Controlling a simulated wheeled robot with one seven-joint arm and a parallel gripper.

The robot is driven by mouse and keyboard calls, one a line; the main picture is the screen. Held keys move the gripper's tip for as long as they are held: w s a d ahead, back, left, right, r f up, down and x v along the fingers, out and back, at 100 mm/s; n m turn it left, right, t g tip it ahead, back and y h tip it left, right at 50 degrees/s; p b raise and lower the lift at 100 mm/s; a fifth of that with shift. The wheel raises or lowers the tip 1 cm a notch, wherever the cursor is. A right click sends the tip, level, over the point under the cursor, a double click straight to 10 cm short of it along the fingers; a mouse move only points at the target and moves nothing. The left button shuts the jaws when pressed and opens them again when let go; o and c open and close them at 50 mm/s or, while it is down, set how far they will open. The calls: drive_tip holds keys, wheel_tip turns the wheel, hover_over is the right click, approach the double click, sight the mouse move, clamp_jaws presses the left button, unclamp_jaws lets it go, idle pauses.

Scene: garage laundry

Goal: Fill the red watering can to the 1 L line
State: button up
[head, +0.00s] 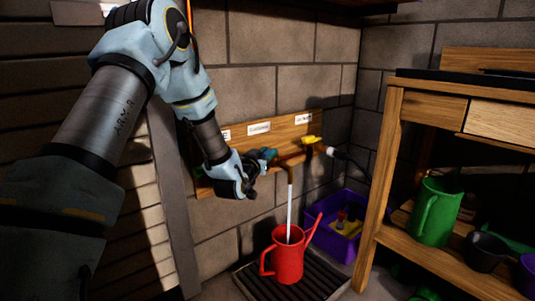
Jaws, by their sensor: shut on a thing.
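The red watering can (287,258) stands upright on the dark slatted grate on the floor, its spout pointing right. A brown tap spout (289,172) hangs above it, and a thin pale stream of water (289,208) runs down into the can's open top. The water level and any 1 L line cannot be made out. My gripper (257,168) is at the left end of the wall pipe, shut on the teal tap handle (268,155); my fingers partly hide the contact.
A yellow-handled valve (310,140) and a pale hose end are right of the spout. A purple crate (322,243) with small items stands behind the can. A wooden bench (368,215) at right holds a green watering can (436,212) and a black bowl (485,253).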

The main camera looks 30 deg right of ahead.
clamp_jaws()
idle(0.9)
